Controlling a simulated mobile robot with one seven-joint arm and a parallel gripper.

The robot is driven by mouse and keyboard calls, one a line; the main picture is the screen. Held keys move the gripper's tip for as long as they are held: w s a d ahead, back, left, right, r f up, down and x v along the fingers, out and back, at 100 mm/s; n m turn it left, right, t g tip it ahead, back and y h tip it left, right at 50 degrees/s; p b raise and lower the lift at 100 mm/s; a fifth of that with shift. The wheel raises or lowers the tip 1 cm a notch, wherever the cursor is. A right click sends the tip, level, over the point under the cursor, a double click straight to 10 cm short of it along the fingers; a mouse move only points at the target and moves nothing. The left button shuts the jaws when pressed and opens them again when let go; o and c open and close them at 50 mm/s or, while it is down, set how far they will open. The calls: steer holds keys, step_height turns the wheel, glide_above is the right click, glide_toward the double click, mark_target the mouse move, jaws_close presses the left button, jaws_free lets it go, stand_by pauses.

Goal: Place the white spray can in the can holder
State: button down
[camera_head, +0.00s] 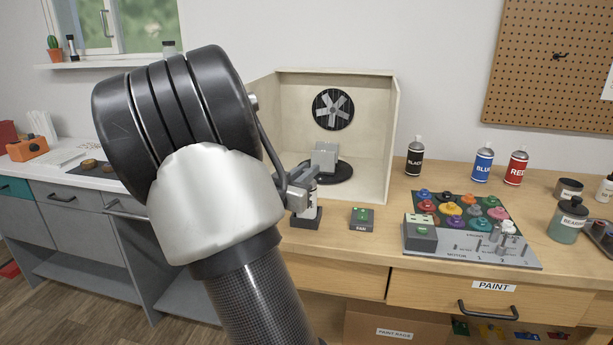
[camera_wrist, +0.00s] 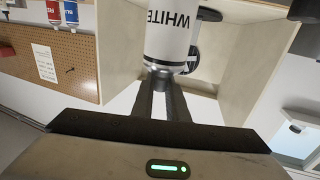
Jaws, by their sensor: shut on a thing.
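The white spray can (camera_head: 310,208) stands roughly upright below my gripper (camera_head: 308,187) on the workbench, left of the fan switch. In the wrist view, the can (camera_wrist: 168,38) shows its "WHITE" label upside down. My gripper (camera_wrist: 163,78) is shut on the can's narrow top end there. In the head view, a small dark block (camera_head: 306,223), seemingly the can holder, is at the can's lower end. Whether the can is seated in it or just above it, I cannot tell. My arm hides the area to the left.
A spray booth (camera_head: 391,150) with a fan and a grey part on a black turntable (camera_head: 328,173) is behind. The fan switch (camera_head: 362,219) and paint panel (camera_head: 472,262) are right. Black (camera_head: 415,160), blue (camera_head: 482,165) and red (camera_head: 516,168) cans stand farther back.

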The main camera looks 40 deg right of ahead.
steer(key=c, duration=2.2)
jaws_free()
steer(key=shift+f, duration=0.1)
steer(key=o, duration=0.5)
steer(key=shift+c, duration=0.2)
